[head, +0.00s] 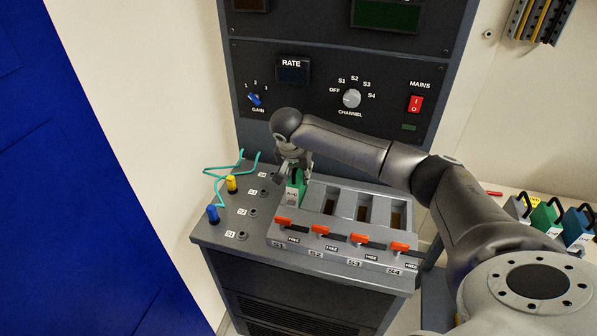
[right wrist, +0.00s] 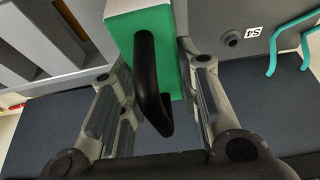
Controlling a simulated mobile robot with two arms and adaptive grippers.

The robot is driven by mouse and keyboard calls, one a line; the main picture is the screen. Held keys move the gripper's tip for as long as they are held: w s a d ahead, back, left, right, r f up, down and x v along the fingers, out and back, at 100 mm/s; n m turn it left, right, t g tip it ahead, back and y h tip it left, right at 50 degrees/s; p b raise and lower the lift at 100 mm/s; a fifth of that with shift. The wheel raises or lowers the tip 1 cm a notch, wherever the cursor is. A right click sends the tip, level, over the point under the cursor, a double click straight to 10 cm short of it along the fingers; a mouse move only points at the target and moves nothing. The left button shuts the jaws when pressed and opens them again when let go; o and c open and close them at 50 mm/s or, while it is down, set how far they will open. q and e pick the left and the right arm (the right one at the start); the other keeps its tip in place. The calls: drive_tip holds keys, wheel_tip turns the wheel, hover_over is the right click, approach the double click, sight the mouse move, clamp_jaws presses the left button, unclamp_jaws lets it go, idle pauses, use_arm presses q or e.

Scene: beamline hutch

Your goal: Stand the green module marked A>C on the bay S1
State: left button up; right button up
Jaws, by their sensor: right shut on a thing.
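The green module (head: 296,188) has a white label that seems to read A>C and stands upright at bay S1, the leftmost bay of the grey rack (head: 340,252). My right gripper (head: 294,172) is shut on it from above. In the right wrist view the module (right wrist: 172,60) and its black handle lie between the fingers of my right gripper (right wrist: 160,72). The module and gripper hide the S1 opening, so I cannot tell whether the module is seated. My left gripper is not in view.
The other three bays (head: 363,208) look empty. Orange levers (head: 320,229) and FREE tags line the rack's front. Left of it are sockets, a blue plug (head: 212,214), a yellow plug (head: 231,183) and teal cables. More modules (head: 545,217) stand at the right.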

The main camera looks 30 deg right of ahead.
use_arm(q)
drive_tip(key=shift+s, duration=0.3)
use_arm(e)
drive_tip(key=shift+f, duration=0.25)
drive_tip(key=shift+f, duration=0.2)
drive_tip(key=o, duration=1.2)
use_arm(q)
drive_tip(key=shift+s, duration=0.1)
use_arm(e)
drive_tip(key=v, duration=1.2)
